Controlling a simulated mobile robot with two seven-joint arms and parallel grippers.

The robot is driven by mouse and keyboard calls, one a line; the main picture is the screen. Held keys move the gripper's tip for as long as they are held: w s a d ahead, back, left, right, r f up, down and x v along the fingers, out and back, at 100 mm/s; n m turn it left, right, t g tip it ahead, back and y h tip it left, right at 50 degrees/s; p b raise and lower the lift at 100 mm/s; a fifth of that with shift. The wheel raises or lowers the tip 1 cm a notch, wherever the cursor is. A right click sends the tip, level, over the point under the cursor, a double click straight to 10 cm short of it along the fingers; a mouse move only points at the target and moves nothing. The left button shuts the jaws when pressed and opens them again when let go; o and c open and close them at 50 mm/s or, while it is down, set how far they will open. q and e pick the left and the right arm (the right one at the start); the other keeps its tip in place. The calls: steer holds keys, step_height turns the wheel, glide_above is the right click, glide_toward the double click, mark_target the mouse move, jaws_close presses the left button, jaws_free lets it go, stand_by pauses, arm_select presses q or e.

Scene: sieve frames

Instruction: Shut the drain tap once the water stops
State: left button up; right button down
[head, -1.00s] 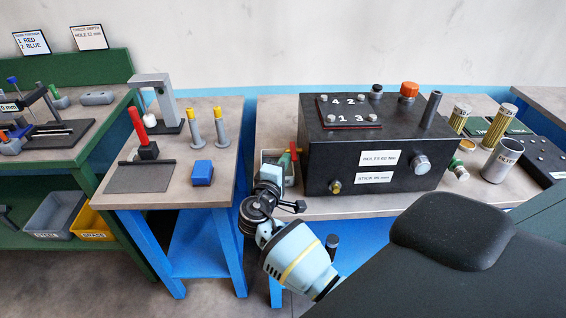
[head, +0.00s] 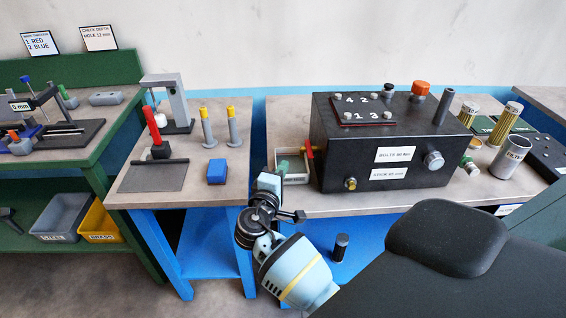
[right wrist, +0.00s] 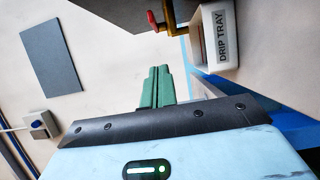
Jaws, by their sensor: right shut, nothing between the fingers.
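The drain tap (head: 309,155), with a red handle and brass body, sits on the left side of the black tank (head: 330,165). In the right wrist view its red handle (right wrist: 153,20) and brass body (right wrist: 174,29) show near the top. No water stream is visible, but the outlet is small and partly hidden. A white drip tray (head: 296,180) stands below the tap; its label shows in the right wrist view (right wrist: 229,48). My right gripper (head: 283,166), with green fingers, is shut and empty, left of the tap and apart from it. My left gripper is not in view.
Several bolts and knobs top the tank, including an orange cap (head: 421,90). Metal cups (head: 509,158) stand to its right. A lower bench with a red-handled tool (head: 155,130) and blue block (head: 217,171) lies left, across a gap.

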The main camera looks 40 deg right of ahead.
steer(key=v, duration=0.3)
steer(key=s+v, duration=0.1)
steer(key=v, duration=0.1)
steer(key=shift+s+d+b, duration=0.1)
steer(key=shift+s+b, duration=0.1)
steer(key=shift+b, duration=0.1)
